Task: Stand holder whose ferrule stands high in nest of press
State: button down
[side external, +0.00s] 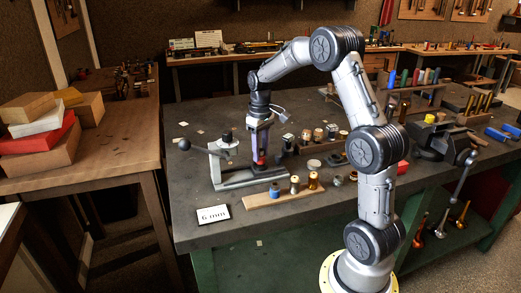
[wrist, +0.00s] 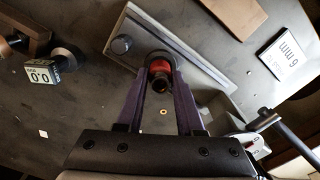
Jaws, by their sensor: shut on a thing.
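My gripper (side external: 261,153) points down over the right end of the press (side external: 222,160). Its purple fingers are shut on a red holder (wrist: 160,66), which also shows in the side view (side external: 262,160). In the wrist view the holder is between the fingertips (wrist: 159,72), with a dark round end facing the camera. It is over or at the grey base plate (wrist: 190,55) of the press. The nest is hidden under the holder, and I cannot tell whether the holder touches it. How high the ferrule stands is too small to tell.
A wooden strip (side external: 300,197) with a blue holder (side external: 274,190) and two brass-coloured pieces lies in front of the press. A 6 mm card (side external: 213,213) lies at the front edge. Several small jars and blocks stand behind and right. The press lever rises left of my gripper.

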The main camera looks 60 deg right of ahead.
jog(key=shift+f, duration=0.85)
jog(key=shift+c, duration=0.7)
grip_release()
jog(key=shift+r, duration=3.5)
